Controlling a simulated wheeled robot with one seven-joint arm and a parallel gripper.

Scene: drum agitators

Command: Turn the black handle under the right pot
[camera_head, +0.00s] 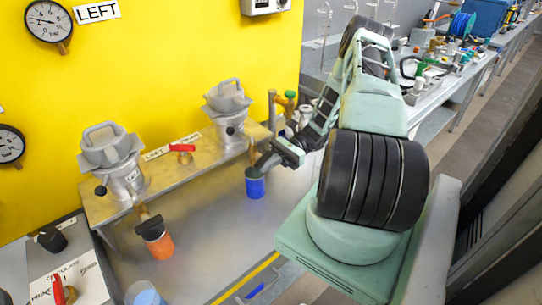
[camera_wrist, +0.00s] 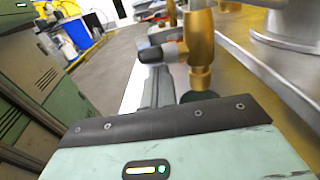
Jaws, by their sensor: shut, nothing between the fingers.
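The right pot (camera_head: 228,108) is grey with a clamped lid and stands on the metal bench. Its lower body shows at the top right of the wrist view (camera_wrist: 290,22). A brass valve (camera_wrist: 199,48) stands in front of it there, with a short black handle (camera_wrist: 150,54) reaching left from it. My gripper (camera_head: 260,167) is at the bench's front edge, just above the blue cup (camera_head: 255,185). In the wrist view its fingers (camera_wrist: 158,86) are shut and empty, close under the handle's end. I cannot tell whether they touch it. The handle is not clear in the head view.
The left pot (camera_head: 112,160) stands further left, above an orange cup (camera_head: 157,241). A red-handled valve (camera_head: 183,149) lies between the pots. The yellow wall (camera_head: 150,70) closes off the back.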

